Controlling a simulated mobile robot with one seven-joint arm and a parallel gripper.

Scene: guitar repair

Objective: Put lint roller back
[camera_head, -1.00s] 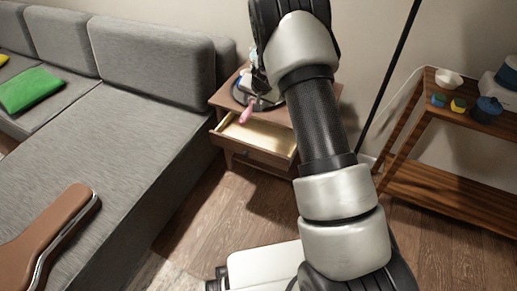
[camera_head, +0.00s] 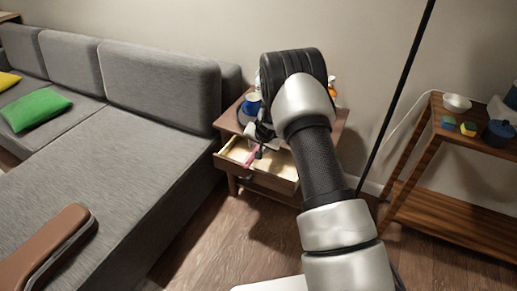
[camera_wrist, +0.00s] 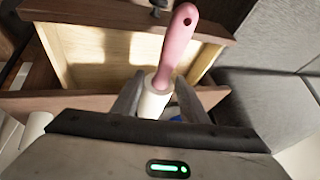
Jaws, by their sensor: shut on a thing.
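The lint roller (camera_wrist: 175,48) has a pink handle and a white roller end. In the wrist view my gripper (camera_wrist: 158,100) is shut on its white end, and the pink handle points away over the open drawer. The drawer (camera_wrist: 100,50) has a pale wooden inside and looks empty where it shows. In the head view the drawer (camera_head: 283,181) is pulled out of a small wooden side table (camera_head: 335,128). The pink handle (camera_head: 252,157) shows at the drawer's left part. My gripper there is mostly hidden by my arm. I cannot tell whether the roller touches the drawer.
A blue and white item (camera_head: 252,103) stands on the side table's top, and an orange-topped bottle (camera_head: 332,88) is behind my arm. The grey sofa (camera_head: 160,85) stands close on the left. A wooden shelf (camera_head: 440,180) is on the right. Floor between is clear.

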